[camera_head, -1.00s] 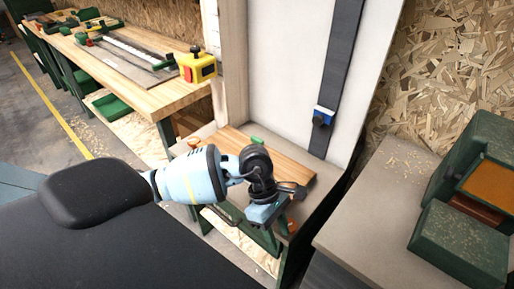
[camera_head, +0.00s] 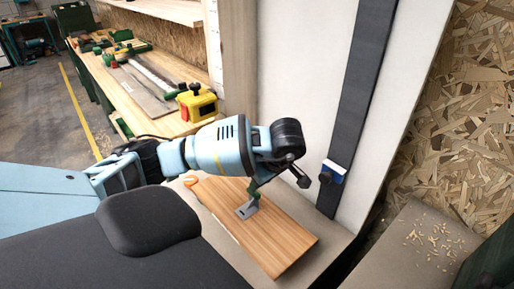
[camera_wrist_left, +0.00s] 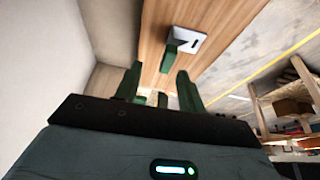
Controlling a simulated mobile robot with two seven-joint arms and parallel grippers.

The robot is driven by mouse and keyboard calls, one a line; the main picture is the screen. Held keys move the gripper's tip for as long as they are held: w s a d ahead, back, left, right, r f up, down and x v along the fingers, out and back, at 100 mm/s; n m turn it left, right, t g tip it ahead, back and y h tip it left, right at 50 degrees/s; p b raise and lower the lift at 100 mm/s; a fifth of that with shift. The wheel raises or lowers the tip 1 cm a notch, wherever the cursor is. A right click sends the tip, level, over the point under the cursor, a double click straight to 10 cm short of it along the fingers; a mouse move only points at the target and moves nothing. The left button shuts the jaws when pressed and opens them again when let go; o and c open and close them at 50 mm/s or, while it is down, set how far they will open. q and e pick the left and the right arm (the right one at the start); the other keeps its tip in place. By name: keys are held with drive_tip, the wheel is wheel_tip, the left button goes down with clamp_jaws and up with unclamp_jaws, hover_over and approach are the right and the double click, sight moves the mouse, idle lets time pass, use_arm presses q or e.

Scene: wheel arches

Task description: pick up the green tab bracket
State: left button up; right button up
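The green tab bracket (camera_wrist_left: 184,42) lies on a wooden board (camera_wrist_left: 220,22); it has a pale slotted plate with a green tab standing from it. In the head view its grey plate (camera_head: 247,210) shows near the middle of the board (camera_head: 283,245), and the tab is hard to tell from my fingers. My left gripper (camera_head: 254,187) is just above the bracket, pointing down. In the left wrist view the green fingers of my left gripper (camera_wrist_left: 159,72) are apart, with nothing between their tips; the tab is just beyond them. My right gripper is not seen.
A grey wall panel with a dark vertical strip and a blue-and-white clip (camera_head: 333,172) stands behind the board. A yellow box (camera_head: 197,103) sits on the workbench at the left. Wood chips lie on the grey surface (camera_head: 420,250) at the right.

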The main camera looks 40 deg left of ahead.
sight(247, 203)
use_arm(q)
drive_tip(key=shift+s+f, duration=0.15)
drive_tip(key=shift+s+a+f, duration=0.1)
drive_tip(key=shift+a+f, duration=0.1)
drive_tip(key=shift+f, duration=0.1)
drive_tip(key=shift+a+f, duration=0.2)
drive_tip(key=shift+f, duration=0.25)
drive_tip(key=shift+a+f, duration=0.1)
drive_tip(key=shift+f, duration=0.35)
drive_tip(key=x, duration=0.4)
drive_tip(key=shift+s+f, duration=0.1)
drive_tip(key=shift+s, duration=0.2)
drive_tip(key=shift+a+f, duration=0.1)
drive_tip(key=shift+f, duration=0.2)
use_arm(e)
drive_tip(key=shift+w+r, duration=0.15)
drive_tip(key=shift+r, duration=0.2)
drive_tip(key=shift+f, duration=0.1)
